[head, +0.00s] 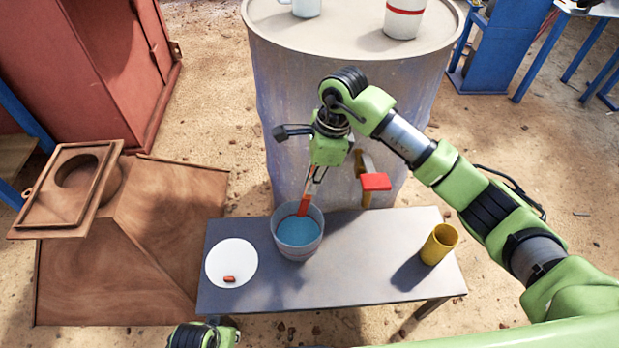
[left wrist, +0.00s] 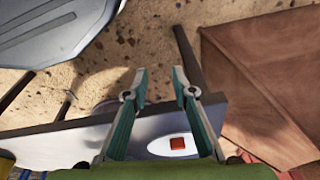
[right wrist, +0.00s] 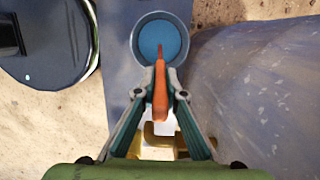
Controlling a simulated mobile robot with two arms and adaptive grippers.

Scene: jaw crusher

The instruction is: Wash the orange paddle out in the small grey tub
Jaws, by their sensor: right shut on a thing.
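The small grey tub (head: 297,240) stands on the table left of its middle, with blue liquid inside. It also shows at the top of the right wrist view (right wrist: 160,40). My right gripper (head: 312,180) is above the tub's back rim, pointing down. It is shut on the orange paddle (right wrist: 160,90). In the head view the paddle (head: 304,204) hangs down at the tub's back rim; I cannot tell whether its tip touches the liquid. My left gripper (left wrist: 160,85) is open and empty near the table's front left edge; only part of its arm shows in the head view.
On the grey table (head: 370,245), a white round plate (head: 231,258) with a small red-orange piece (head: 229,279) lies left of the tub. A yellow cup (head: 439,244) stands at the right. A large drum (head: 270,70) stands behind. The table's middle is clear.

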